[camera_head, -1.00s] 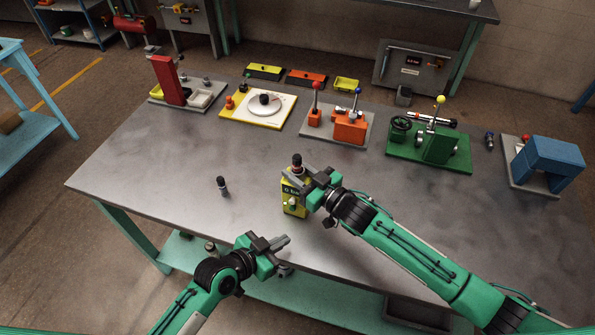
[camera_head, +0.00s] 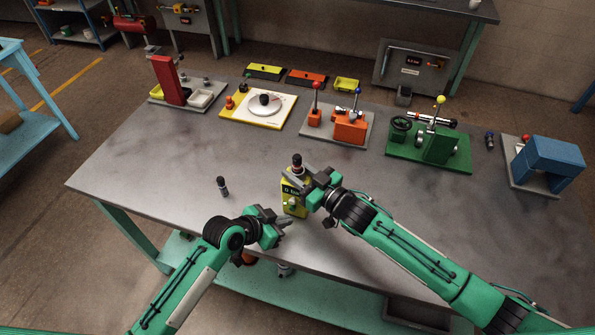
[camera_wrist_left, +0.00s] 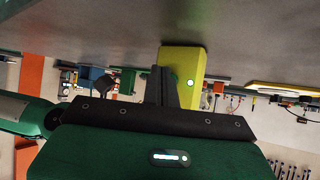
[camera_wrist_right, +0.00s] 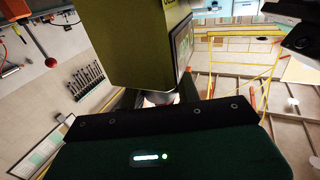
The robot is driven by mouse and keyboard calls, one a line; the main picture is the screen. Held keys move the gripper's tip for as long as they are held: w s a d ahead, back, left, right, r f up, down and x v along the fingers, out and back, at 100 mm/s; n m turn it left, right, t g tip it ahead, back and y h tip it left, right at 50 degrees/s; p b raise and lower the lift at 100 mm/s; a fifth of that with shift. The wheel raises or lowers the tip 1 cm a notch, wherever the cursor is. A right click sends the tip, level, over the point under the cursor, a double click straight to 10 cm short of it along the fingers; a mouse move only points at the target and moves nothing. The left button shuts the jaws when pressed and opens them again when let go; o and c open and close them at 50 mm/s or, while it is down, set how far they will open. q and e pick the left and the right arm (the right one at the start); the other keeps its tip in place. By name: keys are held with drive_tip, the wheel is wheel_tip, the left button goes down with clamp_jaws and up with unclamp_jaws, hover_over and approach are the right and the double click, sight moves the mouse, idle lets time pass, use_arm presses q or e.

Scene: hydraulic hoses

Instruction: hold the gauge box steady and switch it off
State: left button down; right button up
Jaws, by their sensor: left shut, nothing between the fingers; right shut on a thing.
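The gauge box (camera_head: 290,206) is a small yellow-green box with a display on its upper face, near the front edge of the table. A dark fitting with a red band (camera_head: 297,164) stands up from its top. My right gripper (camera_head: 311,180) is shut at the box's top, on what looks like its metal neck. The box also fills the upper middle of the right wrist view (camera_wrist_right: 135,45). My left gripper (camera_head: 283,224) is shut and empty, just in front and left of the box. In the left wrist view, a lit green button (camera_wrist_left: 190,83) shows on the box beyond the fingers.
A small dark fitting (camera_head: 223,187) stands on the table left of the box. Behind are a white plate with a dial (camera_head: 264,103), a red-and-blue-knobbed lever unit (camera_head: 349,128), a green valve unit (camera_head: 436,148) and a blue bridge (camera_head: 552,158).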

use_arm(q)
drive_tip(key=shift+w+d, duration=0.3)
drive_tip(key=shift+w, duration=0.45)
drive_tip(key=shift+w, duration=0.15)
idle(1.4)
drive_tip(key=shift+w+d, duration=0.15)
drive_tip(key=shift+w, duration=0.15)
use_arm(e)
drive_tip(key=shift+s, duration=0.1)
use_arm(q)
drive_tip(key=shift+s+r, duration=0.1)
drive_tip(key=shift+s, duration=0.3)
drive_tip(key=shift+s+a, duration=0.4)
drive_tip(key=shift+s, duration=0.55)
drive_tip(key=shift+s+a, duration=0.4)
drive_tip(key=shift+s, duration=0.55)
drive_tip(key=shift+s+a, duration=0.4)
drive_tip(key=shift+s, duration=0.55)
